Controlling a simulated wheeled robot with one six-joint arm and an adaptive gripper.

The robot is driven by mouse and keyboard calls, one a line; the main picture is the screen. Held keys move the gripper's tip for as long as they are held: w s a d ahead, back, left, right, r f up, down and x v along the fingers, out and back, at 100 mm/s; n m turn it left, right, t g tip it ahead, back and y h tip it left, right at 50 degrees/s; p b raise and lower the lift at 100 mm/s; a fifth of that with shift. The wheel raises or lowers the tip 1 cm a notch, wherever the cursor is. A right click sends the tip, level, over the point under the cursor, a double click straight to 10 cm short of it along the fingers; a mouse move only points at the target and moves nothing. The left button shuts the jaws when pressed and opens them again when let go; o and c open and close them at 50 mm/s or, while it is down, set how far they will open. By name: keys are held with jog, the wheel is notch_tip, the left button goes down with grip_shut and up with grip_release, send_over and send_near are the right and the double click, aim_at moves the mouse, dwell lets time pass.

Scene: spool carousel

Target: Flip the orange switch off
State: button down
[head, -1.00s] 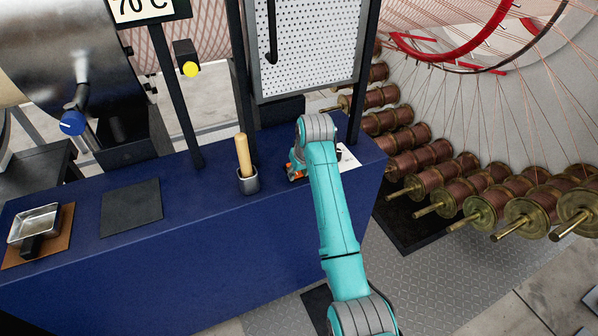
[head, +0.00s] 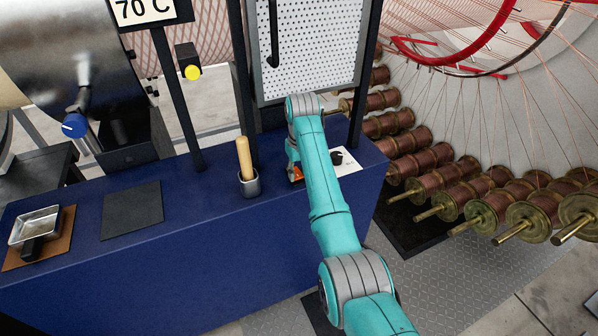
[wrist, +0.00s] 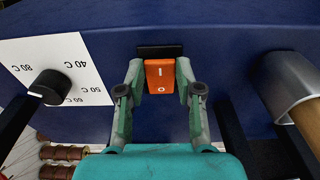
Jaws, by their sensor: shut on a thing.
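The orange switch (wrist: 160,76) is a small rocker marked "I" and "O" in the wrist view, with a dark plate showing just above it. My gripper (wrist: 160,72) has one finger on each side of the switch and is shut on it. Which side of the rocker is pressed in is hard to tell. In the head view a bit of the orange switch (head: 298,174) shows beside my teal arm on the blue bench. My arm hides most of the gripper there.
A black dial (wrist: 48,87) on a white temperature card sits left of the switch in the wrist view. A metal cup (head: 249,186) with a wooden handle stands left of my arm. A perforated panel (head: 308,50) rises behind. Copper spools (head: 440,182) stand at right.

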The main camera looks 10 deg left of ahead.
jog(key=c, duration=0.8)
grip_release()
jog(key=shift+o, duration=0.2)
notch_tip(320, 180, up, 8)
jog(key=shift+s+d+f, duration=0.2)
jog(key=shift+s+f, duration=0.05)
jog(key=shift+s, duration=0.05)
